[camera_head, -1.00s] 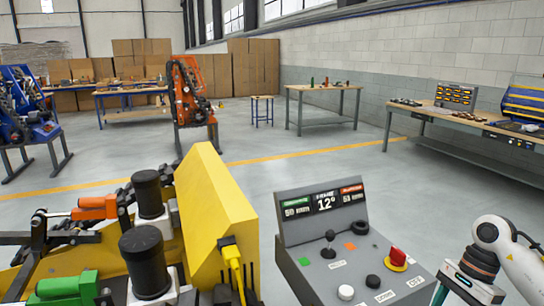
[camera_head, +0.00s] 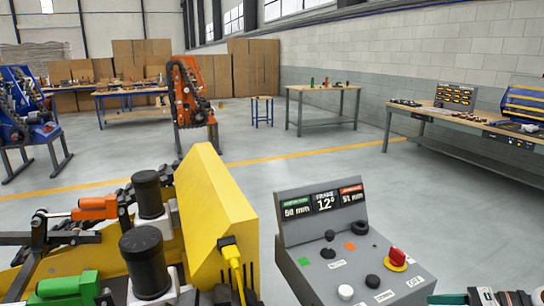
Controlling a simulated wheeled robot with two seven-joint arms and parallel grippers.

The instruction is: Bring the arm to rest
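My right gripper (camera_head: 455,299) shows only as a sliver at the bottom right edge. A teal finger part and dark parts beside it are visible, and the rest is cut off by the frame. It is low and to the right of the grey control console (camera_head: 318,222), apart from the red switch (camera_head: 397,256) on a yellow base. I cannot tell whether it is open or shut. My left gripper is not in view.
A yellow machine (camera_head: 207,205) with black cylinders (camera_head: 145,262), an orange clamp (camera_head: 97,207) and a green clamp (camera_head: 68,288) fills the lower left. The console has a joystick (camera_head: 329,240) and several knobs. Workbenches stand farther back, with open floor (camera_head: 330,168) between.

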